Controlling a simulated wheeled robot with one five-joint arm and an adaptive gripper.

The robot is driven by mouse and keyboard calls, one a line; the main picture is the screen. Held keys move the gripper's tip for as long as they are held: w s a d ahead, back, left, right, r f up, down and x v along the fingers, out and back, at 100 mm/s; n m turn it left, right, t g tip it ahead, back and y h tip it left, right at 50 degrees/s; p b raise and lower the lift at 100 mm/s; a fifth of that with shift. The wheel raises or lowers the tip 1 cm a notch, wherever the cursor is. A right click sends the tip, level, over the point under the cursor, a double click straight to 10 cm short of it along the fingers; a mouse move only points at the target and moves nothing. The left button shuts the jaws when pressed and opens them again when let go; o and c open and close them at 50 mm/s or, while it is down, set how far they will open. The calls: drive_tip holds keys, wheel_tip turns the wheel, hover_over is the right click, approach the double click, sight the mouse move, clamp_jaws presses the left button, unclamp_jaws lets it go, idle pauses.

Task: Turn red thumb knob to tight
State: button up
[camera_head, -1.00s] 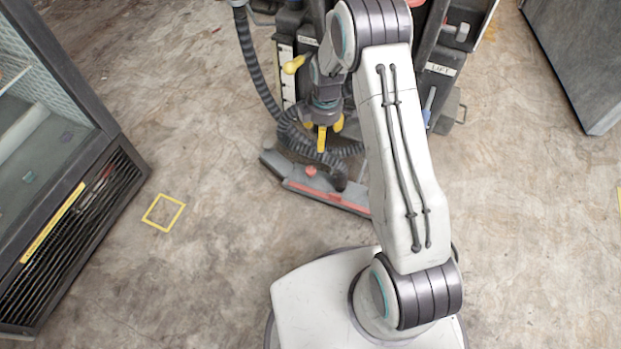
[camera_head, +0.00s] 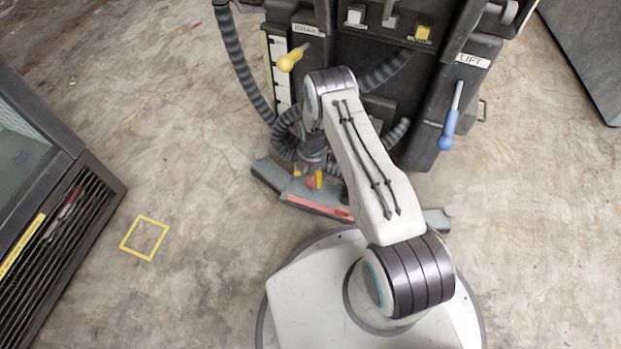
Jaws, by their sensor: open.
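The red thumb knob (camera_head: 311,183) shows as a small red spot on the grey squeegee assembly (camera_head: 265,175), low at the back of the floor machine. My gripper (camera_head: 309,179) points down right at the knob, with its yellow fingers partly in front of it. The gripper is open. The knob seems to lie at or between the fingertips, but I cannot tell whether they touch it. The knob's marking and how far it is turned are too small to see.
The dark floor machine (camera_head: 350,60) stands behind, with a yellow-handled lever (camera_head: 291,60), a blue-handled lever (camera_head: 449,130) by the LIFT label, and a ribbed hose (camera_head: 232,62). Floor with a yellow square (camera_head: 144,238) is clear between.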

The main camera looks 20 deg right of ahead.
sight(312, 181)
drive_tip(key=shift+f+b, duration=1.25)
drive_tip(key=shift+f, duration=1.6)
drive_tip(key=c, duration=1.2)
